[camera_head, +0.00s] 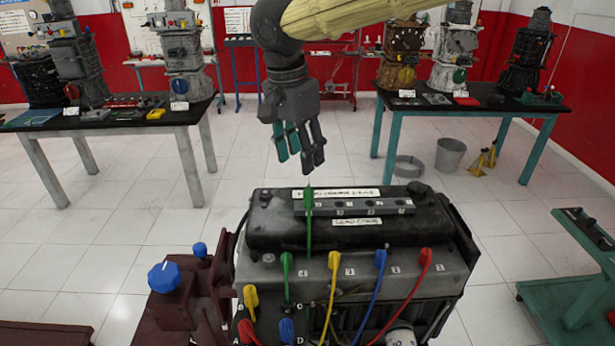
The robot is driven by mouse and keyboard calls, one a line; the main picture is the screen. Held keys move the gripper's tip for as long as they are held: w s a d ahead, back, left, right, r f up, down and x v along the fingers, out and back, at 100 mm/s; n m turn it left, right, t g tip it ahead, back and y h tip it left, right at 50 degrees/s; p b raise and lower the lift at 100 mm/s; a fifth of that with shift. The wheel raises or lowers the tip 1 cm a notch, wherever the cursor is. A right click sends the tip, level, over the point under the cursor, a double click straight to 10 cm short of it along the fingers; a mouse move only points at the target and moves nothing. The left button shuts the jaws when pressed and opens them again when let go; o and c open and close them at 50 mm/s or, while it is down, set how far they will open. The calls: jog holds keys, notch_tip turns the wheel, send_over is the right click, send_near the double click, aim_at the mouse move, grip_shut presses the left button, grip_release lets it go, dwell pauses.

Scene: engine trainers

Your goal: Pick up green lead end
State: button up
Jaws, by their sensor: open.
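A green lead end (308,197) stands upright at the left part of the grey numbered strip (360,207) on top of the black engine cover. Its green cord runs down the cover's front. A second green end (287,264) sits lower on the engine's front ledge, left of the yellow one. I cannot tell whether the two are joined. My gripper (300,158) hangs above and slightly left of the upper green end, fingers pointing down and apart, with nothing between them. It does not touch the engine.
Yellow (333,262), blue (380,260) and red (425,262) leads stand along the engine's (250,271) front ledge. A blue knob (164,277) is at left. Tables with engine parts stand behind at left (190,115) and right (470,104). Tiled floor between them is mostly clear.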

aim_at(309, 189)
jog(key=f, duration=0.2)
jog(key=f+p, duration=0.1)
jog(key=f, duration=0.2)
jog(key=shift+w+d+f+p, duration=0.35)
jog(key=shift+d+p, duration=0.05)
jog(key=shift+d+f+p, duration=0.2)
jog(key=shift+f+p, duration=0.1)
jog(key=shift+f, duration=0.65)
jog(key=shift+d+f+p, duration=0.2)
jog(key=shift+f+p, duration=0.1)
jog(key=shift+f, duration=0.65)
jog(key=shift+w+f, duration=0.1)
jog(key=shift+f, duration=0.05)
jog(key=shift+s+d+r, duration=0.1)
jog(key=shift+s+r, duration=0.1)
jog(key=shift+s, duration=0.05)
jog(key=shift+c, duration=0.5)
jog(key=c, duration=0.8)
